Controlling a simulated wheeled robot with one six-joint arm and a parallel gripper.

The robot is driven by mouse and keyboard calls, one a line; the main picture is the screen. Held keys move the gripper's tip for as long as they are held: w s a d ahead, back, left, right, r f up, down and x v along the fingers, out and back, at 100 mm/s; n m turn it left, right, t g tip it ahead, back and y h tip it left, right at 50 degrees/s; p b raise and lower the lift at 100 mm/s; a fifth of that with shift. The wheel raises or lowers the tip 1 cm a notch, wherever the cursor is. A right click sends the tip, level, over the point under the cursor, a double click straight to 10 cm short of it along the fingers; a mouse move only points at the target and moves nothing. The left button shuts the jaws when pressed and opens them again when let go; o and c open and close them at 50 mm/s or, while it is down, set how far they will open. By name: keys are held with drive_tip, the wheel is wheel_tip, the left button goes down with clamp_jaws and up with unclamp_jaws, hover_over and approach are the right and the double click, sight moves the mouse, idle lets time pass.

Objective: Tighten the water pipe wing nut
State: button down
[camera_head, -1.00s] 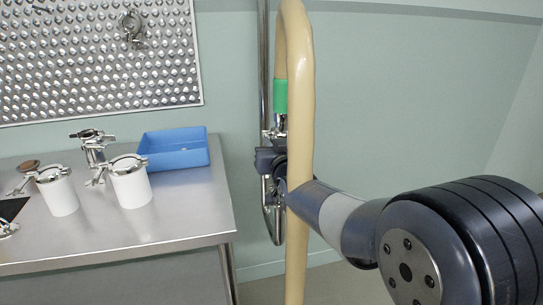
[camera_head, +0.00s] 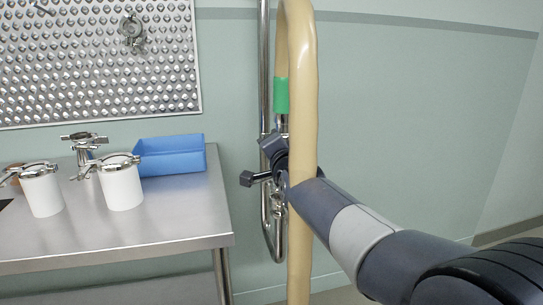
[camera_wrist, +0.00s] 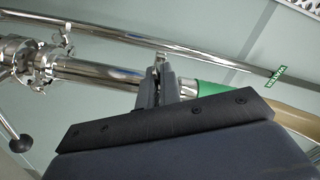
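The steel water pipe (camera_head: 264,70) runs upright along the wall; in the wrist view it is a shiny tube (camera_wrist: 95,72) lying across the picture. A green sleeve (camera_head: 281,96) on the beige hose also shows in the wrist view (camera_wrist: 217,90). A pipe clamp (camera_wrist: 50,60) sits at the left of the wrist view. My gripper (camera_wrist: 160,66) is at the pipe beside the green sleeve, its fingers close together. A small metal bit shows at the fingertips; I cannot tell whether it is the wing nut or whether it is held. In the head view my gripper (camera_head: 270,146) is partly behind the hose.
The beige hose (camera_head: 301,120) hangs in front of my wrist. A black-ended lever (camera_head: 247,179) sticks out left of the pipe. At left, a steel table (camera_head: 160,222) holds white canisters (camera_head: 121,185) and a blue bin (camera_head: 172,156). Wall space at right is clear.

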drive_tip(key=m+b, duration=0.3)
drive_tip(key=m, duration=0.1)
drive_tip(key=shift+f+m, duration=0.1)
drive_tip(key=shift+m, duration=0.2)
drive_tip(key=m+b, duration=0.1)
drive_tip(key=m, duration=0.4)
drive_tip(key=shift+m, duration=0.3)
drive_tip(key=m, duration=1.1)
drive_tip(key=shift+m, duration=0.4)
drive_tip(key=m, duration=1)
drive_tip(key=shift+m+b, duration=0.3)
drive_tip(key=shift+m, duration=0.1)
drive_tip(key=m, duration=0.5)
drive_tip(key=shift+m, duration=0.3)
drive_tip(key=m, duration=0.5)
drive_tip(key=shift+m, duration=0.3)
